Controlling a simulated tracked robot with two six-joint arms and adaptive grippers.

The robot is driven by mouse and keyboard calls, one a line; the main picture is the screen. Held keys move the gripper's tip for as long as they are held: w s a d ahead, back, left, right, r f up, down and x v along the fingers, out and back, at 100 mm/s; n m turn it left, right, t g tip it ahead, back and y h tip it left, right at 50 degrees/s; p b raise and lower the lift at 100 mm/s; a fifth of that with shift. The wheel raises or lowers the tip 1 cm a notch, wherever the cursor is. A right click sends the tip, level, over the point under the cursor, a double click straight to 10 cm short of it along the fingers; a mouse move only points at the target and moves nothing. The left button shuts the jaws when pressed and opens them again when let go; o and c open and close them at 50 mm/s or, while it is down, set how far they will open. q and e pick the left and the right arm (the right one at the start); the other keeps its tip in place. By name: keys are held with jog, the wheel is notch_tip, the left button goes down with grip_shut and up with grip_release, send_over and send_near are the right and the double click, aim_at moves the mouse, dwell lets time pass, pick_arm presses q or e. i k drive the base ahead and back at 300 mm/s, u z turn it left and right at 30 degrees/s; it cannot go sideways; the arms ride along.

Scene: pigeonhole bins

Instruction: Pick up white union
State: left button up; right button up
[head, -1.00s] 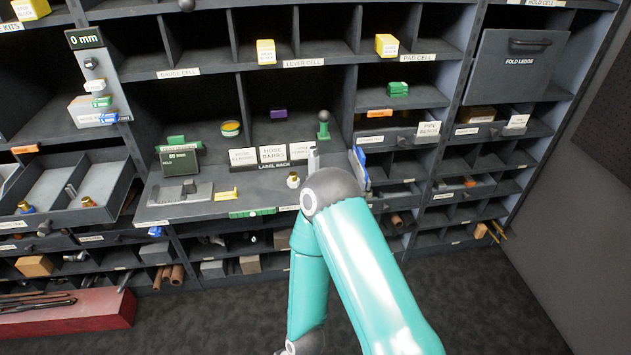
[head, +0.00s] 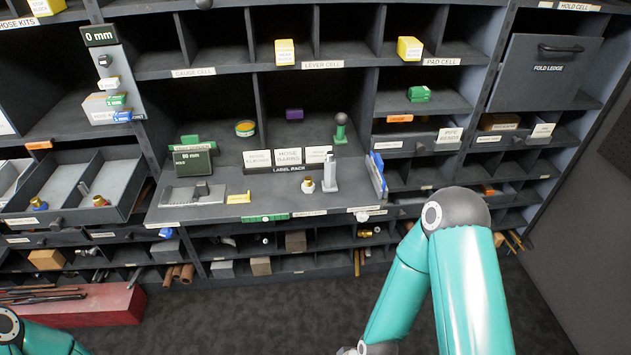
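A small fitting with a white top and brass-coloured base (head: 308,186) stands on the ledge (head: 225,211) below the label rack; it may be the white union, but it is too small to be sure. A pale grey upright post (head: 330,174) stands just right of it. My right arm comes in at the lower right, bent, with its wrist at the bottom edge; its gripper is out of frame. Part of my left arm shows at the bottom left corner, its gripper also out of frame. Neither arm touches the fitting.
The label rack (head: 290,170) stands behind the fitting. A blue-and-white panel (head: 377,175) stands at the ledge's right end. A yellow block (head: 239,198) and a grey fixture (head: 193,194) lie to the left. An open drawer (head: 70,190) juts out at left; a red box (head: 95,305) is below.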

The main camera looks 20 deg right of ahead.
aim_at(308, 187)
jog(key=i, duration=0.9)
